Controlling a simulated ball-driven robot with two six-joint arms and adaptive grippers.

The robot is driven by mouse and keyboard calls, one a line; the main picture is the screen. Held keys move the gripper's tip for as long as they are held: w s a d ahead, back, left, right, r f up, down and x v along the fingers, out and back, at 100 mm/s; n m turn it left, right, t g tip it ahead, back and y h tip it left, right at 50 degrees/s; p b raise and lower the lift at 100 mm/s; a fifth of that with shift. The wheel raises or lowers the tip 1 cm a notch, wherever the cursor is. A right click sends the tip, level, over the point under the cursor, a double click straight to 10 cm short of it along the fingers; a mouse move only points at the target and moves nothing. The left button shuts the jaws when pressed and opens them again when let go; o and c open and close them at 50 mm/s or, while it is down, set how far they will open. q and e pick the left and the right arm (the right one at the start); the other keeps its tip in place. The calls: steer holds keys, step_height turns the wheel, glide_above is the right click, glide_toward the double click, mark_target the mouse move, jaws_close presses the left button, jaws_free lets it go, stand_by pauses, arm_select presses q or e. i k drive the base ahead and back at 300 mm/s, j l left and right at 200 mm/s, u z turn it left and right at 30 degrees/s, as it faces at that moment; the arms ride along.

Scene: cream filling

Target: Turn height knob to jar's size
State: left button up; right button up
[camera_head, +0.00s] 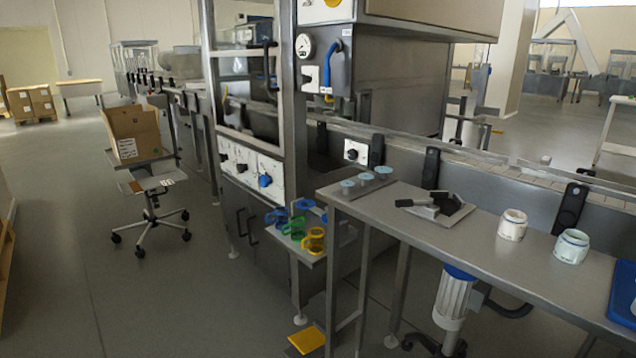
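Two pale jars stand upright on the steel table: one (512,224) near its middle, and a larger-looking one (571,247) with a blue-green band farther right. A white control panel (251,164) on the machine front carries several dark knobs and a blue knob (265,181). A separate white plate with a black knob (353,154) sits beside the conveyor, behind the table. The labels are too small to read, so I cannot tell which is the height knob. Neither of my grippers is in view.
The steel table (455,235) blocks the right front. It holds three pale blue lids and a dark-handled tool (430,204).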

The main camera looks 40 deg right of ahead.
mark_target(264, 180)
steer(key=z, duration=0.8)
steer(key=i+j, duration=0.55)
steer(key=i+j+u, duration=0.05)
